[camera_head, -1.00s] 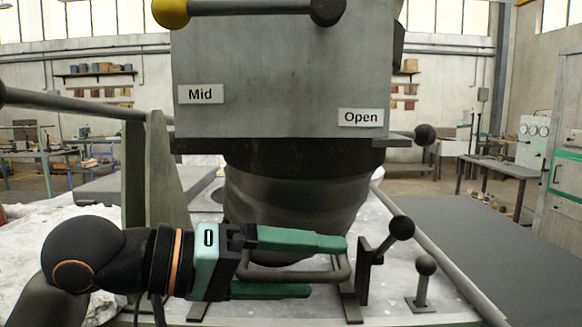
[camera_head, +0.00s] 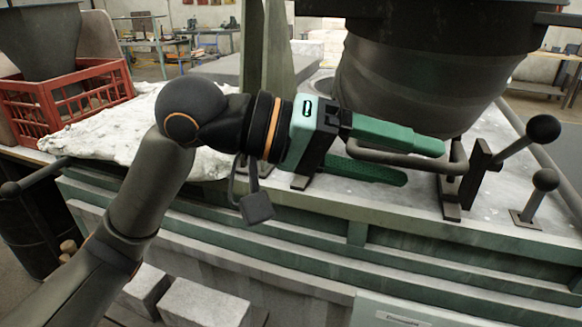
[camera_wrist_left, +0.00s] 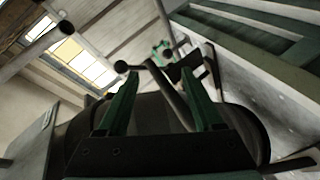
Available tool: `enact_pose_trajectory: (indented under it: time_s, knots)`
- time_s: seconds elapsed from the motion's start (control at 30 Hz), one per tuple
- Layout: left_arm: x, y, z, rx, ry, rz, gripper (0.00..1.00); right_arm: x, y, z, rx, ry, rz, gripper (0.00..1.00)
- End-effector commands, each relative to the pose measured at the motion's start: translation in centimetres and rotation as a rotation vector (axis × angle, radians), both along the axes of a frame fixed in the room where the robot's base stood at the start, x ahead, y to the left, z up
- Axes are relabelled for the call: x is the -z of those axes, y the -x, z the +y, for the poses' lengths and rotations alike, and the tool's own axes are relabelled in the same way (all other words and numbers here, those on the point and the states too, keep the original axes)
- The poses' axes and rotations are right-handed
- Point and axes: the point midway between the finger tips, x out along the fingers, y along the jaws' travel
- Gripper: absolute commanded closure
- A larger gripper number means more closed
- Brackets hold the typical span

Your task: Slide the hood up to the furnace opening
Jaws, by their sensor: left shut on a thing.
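My left gripper (camera_head: 400,160) comes in from the left in the head view, its green fingers above and below a grey bar handle (camera_head: 425,166). It is shut on the handle. In the wrist view the fingers (camera_wrist_left: 165,100) reach past both sides of the bar (camera_wrist_left: 170,92). A dark, ribbed round body (camera_head: 410,85) stands right behind the handle; its top is cut off. I cannot tell whether this body is the hood or part of the furnace. The furnace opening is not clearly visible. My right gripper is not in view.
Ball-ended levers (camera_head: 543,128) (camera_head: 545,180) stand right of the handle on the grey deck (camera_head: 493,185). A red crate (camera_head: 62,98) and a crumpled white sheet (camera_head: 115,132) lie to the left. Pale blocks (camera_head: 203,303) sit below the green frame.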

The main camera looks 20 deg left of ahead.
Motion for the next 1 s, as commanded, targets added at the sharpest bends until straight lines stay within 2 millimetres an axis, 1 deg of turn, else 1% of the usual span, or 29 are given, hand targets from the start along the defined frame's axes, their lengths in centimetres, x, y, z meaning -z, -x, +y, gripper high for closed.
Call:
enact_pose_trajectory:
  time_s: [0.03, 0.27, 1.0]
  knots:
    - [-0.8, -0.1, 0.7, -0.013, 0.016, -0.022, 0.53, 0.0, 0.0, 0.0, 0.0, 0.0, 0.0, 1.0]
    - [-0.4, 0.1, 2.4, -0.019, 0.016, -0.018, 0.53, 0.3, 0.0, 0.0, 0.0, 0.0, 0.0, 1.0]
    - [1.3, 1.8, 7.0, -0.014, 0.01, -0.005, 0.53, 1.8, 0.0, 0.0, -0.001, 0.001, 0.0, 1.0]
